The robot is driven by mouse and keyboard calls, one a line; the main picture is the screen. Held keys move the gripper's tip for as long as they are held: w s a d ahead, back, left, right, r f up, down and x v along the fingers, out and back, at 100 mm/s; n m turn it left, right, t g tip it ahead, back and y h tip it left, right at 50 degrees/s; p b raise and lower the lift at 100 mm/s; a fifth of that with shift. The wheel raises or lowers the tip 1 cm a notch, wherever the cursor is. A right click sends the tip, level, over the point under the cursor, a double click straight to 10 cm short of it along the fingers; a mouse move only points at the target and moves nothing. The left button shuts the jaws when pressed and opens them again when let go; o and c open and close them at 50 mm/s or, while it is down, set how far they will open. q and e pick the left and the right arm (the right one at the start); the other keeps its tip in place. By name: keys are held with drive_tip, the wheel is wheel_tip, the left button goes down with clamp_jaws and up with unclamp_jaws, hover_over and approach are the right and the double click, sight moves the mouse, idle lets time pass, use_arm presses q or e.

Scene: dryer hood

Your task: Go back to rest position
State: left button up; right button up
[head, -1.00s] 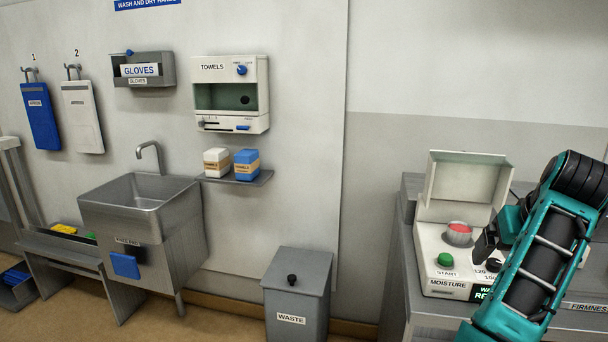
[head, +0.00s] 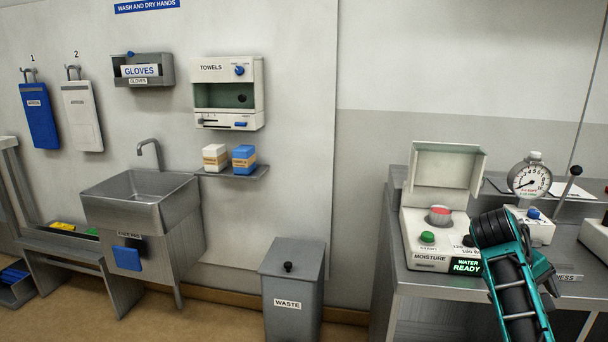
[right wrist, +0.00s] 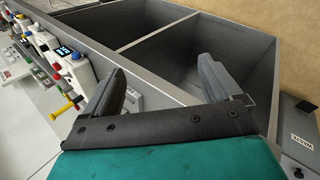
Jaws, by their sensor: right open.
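My right arm (head: 515,275) comes in from the lower right in the head view, in front of the bench, and its fingertips cannot be made out there. In the right wrist view my right gripper (right wrist: 162,66) is open, with nothing between its two fingers. Below it are grey open compartments (right wrist: 165,62). My left gripper is in no view. The moisture tester (head: 428,240) stands on the bench with its lid up, a red round part, a green START button and a lit display reading WATER READY (head: 466,266).
The bench (head: 420,288) also carries a dial gauge (head: 530,180) and a black-knobbed lever (head: 572,178). A waste bin (head: 292,295) stands left of the bench. A sink (head: 140,200), towel dispenser (head: 228,95) and glove box (head: 141,70) are further left.

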drive_tip(key=s+d+f+n+g+h, duration=0.1)
drive_tip(key=s+d+f+g+h, duration=0.15)
drive_tip(key=d+f, duration=0.25)
drive_tip(key=w+a+r+n+t+y, duration=0.1)
drive_tip(key=w+a+t, duration=0.1)
drive_tip(key=w+t, duration=0.4)
drive_tip(key=w+a+r+t+y, duration=0.15)
drive_tip(key=w+t, duration=0.25)
drive_tip(key=w, duration=0.4)
drive_tip(key=w+a+r+t+y, duration=0.6)
drive_tip(key=w+a+r+t, duration=0.2)
drive_tip(key=a+r+t, duration=0.15)
drive_tip(key=s+a+f+g+y, duration=0.1)
drive_tip(key=s+a+f, duration=0.4)
drive_tip(key=s+f, duration=0.4)
drive_tip(key=s+a+f+g+y, duration=0.15)
drive_tip(key=s+a+f, duration=0.25)
drive_tip(key=s+f, duration=0.5)
drive_tip(key=s+a+f+g, duration=0.1)
drive_tip(key=s+a+f, duration=0.1)
drive_tip(key=s, duration=0.4)
drive_tip(key=s+a+f+g, duration=0.1)
drive_tip(key=s+a+f, duration=0.2)
drive_tip(key=s+f, duration=0.2)
drive_tip(key=s+a+f+g, duration=0.2)
drive_tip(key=s+f, duration=0.2)
drive_tip(key=s, duration=0.5)
drive_tip(key=shift+a+y, duration=0.3)
drive_tip(key=shift+y, duration=0.15)
